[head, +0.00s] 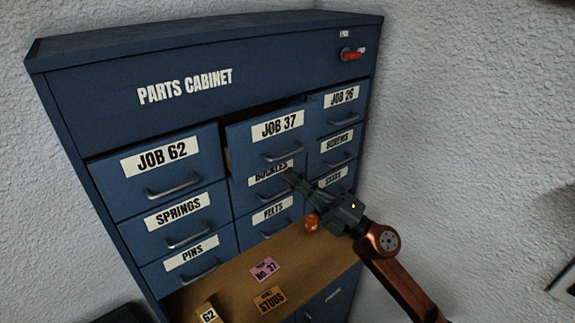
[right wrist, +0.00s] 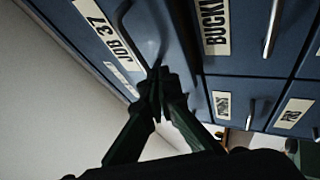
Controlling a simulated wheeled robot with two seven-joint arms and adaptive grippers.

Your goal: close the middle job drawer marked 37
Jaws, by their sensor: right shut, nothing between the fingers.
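The middle drawer marked JOB 37 (head: 248,148) stands out from the blue cabinet, with a dark gap above and at its left side. Its curved metal handle (head: 283,152) is on its front. In the right wrist view its front (right wrist: 150,32) and label fill the upper left. My right gripper (head: 289,179) is shut and empty, just below this drawer's handle and in front of the buckles drawer. In the right wrist view its fingertips (right wrist: 158,78) are close to the drawer front; I cannot tell if they touch. My left gripper is not in view.
The JOB 62 drawer (head: 193,175) and JOB 26 drawer (head: 323,118) flank it. Labelled small drawers lie below. A wooden ledge (head: 232,278) carries a pink card (head: 265,269), an orange card (head: 269,299) and a small orange container (head: 311,222). A red switch (head: 352,54) is at upper right.

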